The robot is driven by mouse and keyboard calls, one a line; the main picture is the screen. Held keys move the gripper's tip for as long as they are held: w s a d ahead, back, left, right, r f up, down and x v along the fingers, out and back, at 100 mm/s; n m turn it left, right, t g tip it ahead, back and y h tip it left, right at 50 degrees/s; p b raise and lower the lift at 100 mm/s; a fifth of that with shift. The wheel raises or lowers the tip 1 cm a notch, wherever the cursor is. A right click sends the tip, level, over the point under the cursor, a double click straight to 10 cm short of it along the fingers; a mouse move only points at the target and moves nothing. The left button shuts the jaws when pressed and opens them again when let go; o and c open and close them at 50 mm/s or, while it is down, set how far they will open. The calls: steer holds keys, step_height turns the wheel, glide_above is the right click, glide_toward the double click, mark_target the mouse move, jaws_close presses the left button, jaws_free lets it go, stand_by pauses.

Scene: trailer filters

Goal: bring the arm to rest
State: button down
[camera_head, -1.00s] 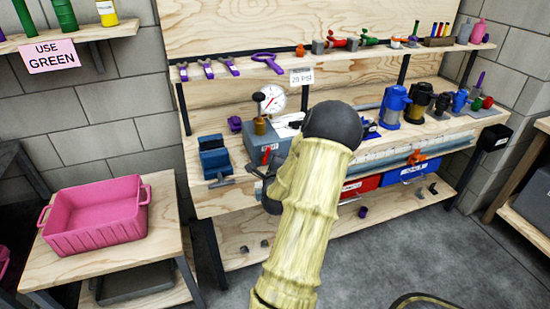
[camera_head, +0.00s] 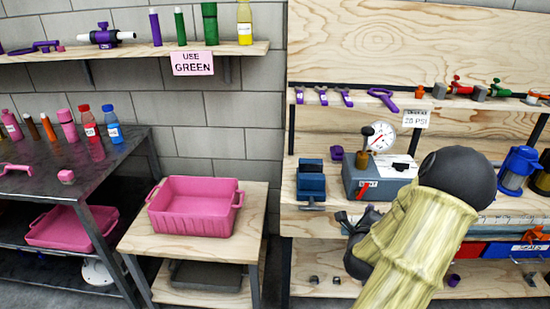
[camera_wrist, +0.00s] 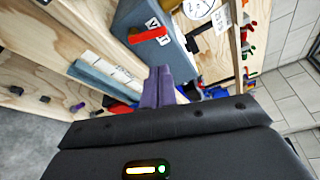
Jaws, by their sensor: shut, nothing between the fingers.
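My arm, in a pale yellow sleeve with a dark round joint, reaches across the lower right of the head view. My gripper (camera_wrist: 160,88) shows in the wrist view with its two purple-grey fingers together and nothing between them. In the head view its dark body is low in front of the bench, partly behind the sleeve; the fingertips are hard to make out. The grey box (camera_head: 362,178) with a red lever and a round gauge (camera_head: 381,138) stands on the bench just beyond it. The box (camera_wrist: 150,60) also shows ahead of the fingers in the wrist view.
The wooden bench (camera_head: 300,225) is close to my arm, with a blue vise-like block (camera_head: 311,182) on it. A pink bin (camera_head: 195,208) stands on a low wooden table to the left. A dark metal table (camera_head: 60,180) with bottles is at far left.

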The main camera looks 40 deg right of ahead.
steer(key=shift+w, duration=0.1)
steer(key=w+a+f+n+t+y, duration=0.1)
steer(key=w+a+f+n+y, duration=0.1)
steer(key=w+a+n+y, duration=0.8)
steer(key=w+a+n+g+y, duration=0.25)
steer(key=a+n, duration=1.15)
steer(key=a, duration=0.8)
steer(key=s+a+r+n+g+y, duration=0.15)
steer(key=s+a+n+g, duration=0.35)
steer(key=s+a+n, duration=0.6)
step_height(320, 180, up, 18)
steer(key=w+a+m+p, duration=0.1)
steer(key=p, duration=1.7)
steer(key=shift+w+a, duration=0.35)
steer(key=shift+w+f, duration=0.1)
steer(key=shift+w, duration=0.05)
